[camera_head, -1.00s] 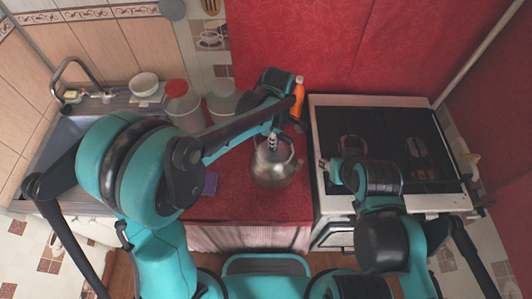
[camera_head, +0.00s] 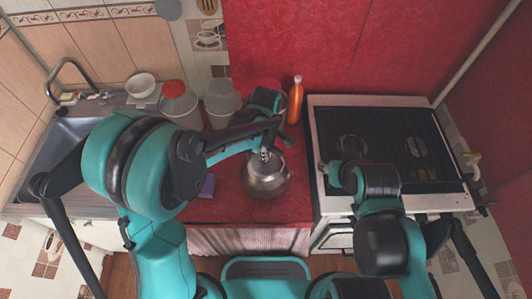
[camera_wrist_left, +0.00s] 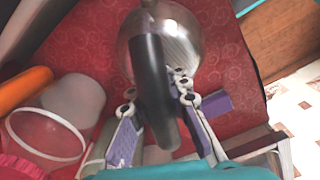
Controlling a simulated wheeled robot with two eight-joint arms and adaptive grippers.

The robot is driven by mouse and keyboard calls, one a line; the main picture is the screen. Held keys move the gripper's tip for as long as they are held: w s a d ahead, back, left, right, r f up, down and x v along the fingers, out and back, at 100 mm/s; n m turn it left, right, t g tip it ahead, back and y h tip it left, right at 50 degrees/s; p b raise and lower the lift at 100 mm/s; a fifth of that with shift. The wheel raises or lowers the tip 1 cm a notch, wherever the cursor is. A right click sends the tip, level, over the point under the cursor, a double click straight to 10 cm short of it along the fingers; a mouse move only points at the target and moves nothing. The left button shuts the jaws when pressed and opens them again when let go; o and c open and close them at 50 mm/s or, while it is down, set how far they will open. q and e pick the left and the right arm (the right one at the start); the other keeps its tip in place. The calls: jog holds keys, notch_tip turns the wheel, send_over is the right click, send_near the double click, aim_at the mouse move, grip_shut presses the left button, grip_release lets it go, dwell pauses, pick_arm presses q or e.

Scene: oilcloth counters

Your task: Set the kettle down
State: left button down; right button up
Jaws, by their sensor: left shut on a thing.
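The metal kettle (camera_head: 266,181) is at the red counter (camera_head: 225,207), between the sink and the stove, and looks upright. I cannot tell from above whether its base touches the surface. My left gripper (camera_head: 266,153) is over the kettle's top and shut on its dark handle. In the left wrist view the gripper (camera_wrist_left: 155,100) has its fingers on both sides of the black handle (camera_wrist_left: 150,75), with the shiny kettle body (camera_wrist_left: 185,35) beyond. My right gripper (camera_head: 325,170) is by the stove's left edge; its fingers are too small to read.
The stove (camera_head: 385,130) stands right of the counter. An orange bottle (camera_head: 295,103), a red-lidded jar (camera_head: 180,103) and a pale container (camera_head: 221,104) stand at the back. A purple box (camera_head: 207,186) lies left of the kettle. The counter's front strip is clear.

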pick_arm(q)
jog(key=c, duration=1.4)
grip_release()
jog(key=shift+c, duration=0.2)
jog(key=shift+r, duration=0.1)
notch_tip(320, 180, up, 12)
jog(key=p, duration=0.3)
jog(key=s+a+r+m+t, duration=0.2)
jog(key=s+a+m, duration=0.4)
jog(key=a, duration=0.3)
jog(key=s+a+r+m+t, duration=0.2)
jog(key=s+a+m+t, duration=0.3)
jog(key=a, duration=0.4)
jog(key=s+m, duration=0.1)
jog(key=m, duration=0.1)
jog(key=shift+m, duration=0.3)
